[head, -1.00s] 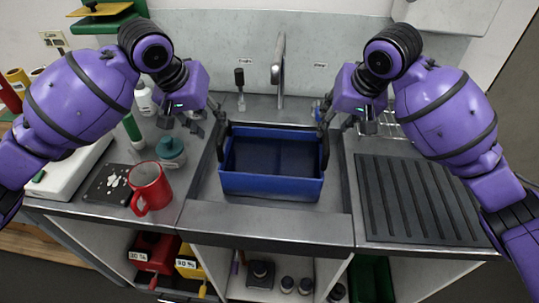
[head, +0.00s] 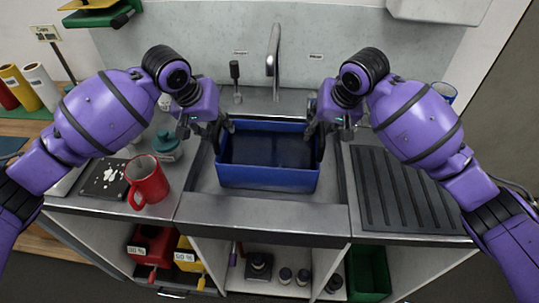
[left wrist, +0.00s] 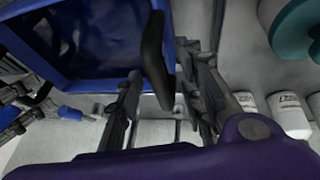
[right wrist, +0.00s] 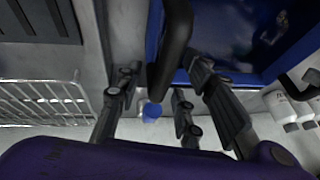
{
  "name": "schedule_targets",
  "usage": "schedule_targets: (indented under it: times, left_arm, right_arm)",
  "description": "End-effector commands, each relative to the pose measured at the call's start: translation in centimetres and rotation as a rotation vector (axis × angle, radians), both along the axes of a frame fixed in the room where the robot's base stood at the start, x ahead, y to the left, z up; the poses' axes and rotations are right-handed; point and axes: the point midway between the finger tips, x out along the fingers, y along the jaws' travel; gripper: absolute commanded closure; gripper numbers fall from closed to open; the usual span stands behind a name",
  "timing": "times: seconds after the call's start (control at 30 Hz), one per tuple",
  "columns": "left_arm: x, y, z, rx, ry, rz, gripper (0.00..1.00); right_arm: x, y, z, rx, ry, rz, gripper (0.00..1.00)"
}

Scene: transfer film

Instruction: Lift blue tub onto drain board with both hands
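The blue tub (head: 267,178) sits level in the sink, with a black handle at each short end. The drain board (head: 372,195), dark and ribbed, lies empty to the right of the sink. My left gripper (head: 223,127) is at the tub's left end. In the left wrist view its fingers are apart, with the left handle (left wrist: 154,62) between them. My right gripper (head: 314,128) is at the tub's right end. In the right wrist view its fingers are also apart, on either side of the right handle (right wrist: 172,45). I cannot tell whether any finger touches a handle.
The faucet (head: 273,55) rises behind the tub. A red mug (head: 147,182), a teal-lidded jar (head: 166,146) and a black board with white bits (head: 105,180) stand left of the sink. A blue-rimmed cup (head: 444,93) is at the back right, partly hidden by my arm.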

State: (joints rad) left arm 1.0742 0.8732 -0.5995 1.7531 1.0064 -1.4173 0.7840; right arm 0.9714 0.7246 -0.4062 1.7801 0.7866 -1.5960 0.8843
Motion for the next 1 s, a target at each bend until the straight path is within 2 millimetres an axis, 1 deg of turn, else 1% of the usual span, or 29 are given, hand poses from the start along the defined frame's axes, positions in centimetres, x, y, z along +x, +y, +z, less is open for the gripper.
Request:
schedule_targets:
  times: [0.2, 0.27, 0.47, 0.5, 1.0]
  left_arm:
    - [0.0, 0.0, -0.01, 0.0, 0.0, 0.0, 0.64]
    - [0.0, 0.01, -0.01, 0.0, 0.0, 0.0, 0.71]
    - [-0.01, 0.01, -0.01, 0.0, 0.0, 0.001, 0.97]
    - [0.0, 0.01, 0.0, 0.0, 0.0, 0.0, 1.0]
    - [-0.01, 0.02, 0.01, 0.001, 0.0, -0.002, 1.0]
  right_arm:
    - [0.0, 0.01, -0.01, 0.0, 0.0, 0.0, 0.65]
    - [0.0, 0.01, -0.01, 0.0, 0.0, 0.0, 0.71]
    - [-0.01, 0.01, 0.0, 0.0, 0.001, 0.0, 0.98]
    - [-0.01, 0.0, 0.0, 0.0, 0.001, 0.0, 1.0]
    - [-0.01, -0.07, 0.01, -0.001, 0.002, -0.002, 1.0]
